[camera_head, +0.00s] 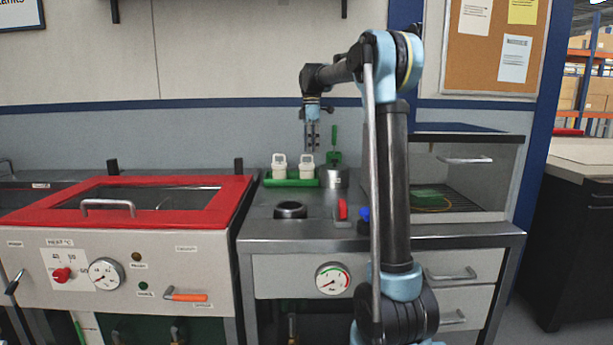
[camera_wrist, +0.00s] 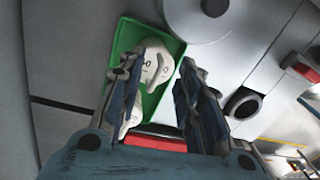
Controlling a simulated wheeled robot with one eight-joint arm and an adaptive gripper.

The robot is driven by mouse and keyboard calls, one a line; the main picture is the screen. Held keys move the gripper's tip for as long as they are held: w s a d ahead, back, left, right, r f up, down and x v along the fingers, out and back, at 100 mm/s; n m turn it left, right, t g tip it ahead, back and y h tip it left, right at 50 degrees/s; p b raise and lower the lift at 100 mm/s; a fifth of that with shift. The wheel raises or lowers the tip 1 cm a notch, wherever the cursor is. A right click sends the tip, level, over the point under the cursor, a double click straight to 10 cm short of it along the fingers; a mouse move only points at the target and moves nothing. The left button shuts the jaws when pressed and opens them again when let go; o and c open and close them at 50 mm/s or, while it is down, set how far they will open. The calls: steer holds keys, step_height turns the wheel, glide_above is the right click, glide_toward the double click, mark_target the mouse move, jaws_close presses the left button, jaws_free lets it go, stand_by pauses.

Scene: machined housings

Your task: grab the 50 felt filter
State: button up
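Two white filter-like pieces stand side by side in a green tray (camera_head: 291,183) on the steel bench, a left one (camera_head: 279,166) and a right one (camera_head: 306,166). Their labels are too small to read, so I cannot tell which is the 50. In the wrist view, the green tray (camera_wrist: 172,44) holds one white piece (camera_wrist: 156,64) between my fingers and another (camera_wrist: 131,116) partly hidden by the left finger. My gripper (camera_head: 312,144) points down above the right piece, apart from it. It is open and empty, also in the wrist view (camera_wrist: 160,68).
A metal canister (camera_head: 334,178) with a green-handled tool (camera_head: 334,145) stands right of the tray. A dark round port (camera_head: 290,210), a red lever (camera_head: 342,209) and a blue knob (camera_head: 364,214) lie in front. A red-framed heater (camera_head: 128,197) stands left.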

mark_target(312, 163)
steer(key=shift+s+f, duration=0.1)
steer(key=shift+f, duration=1.55)
jaws_close()
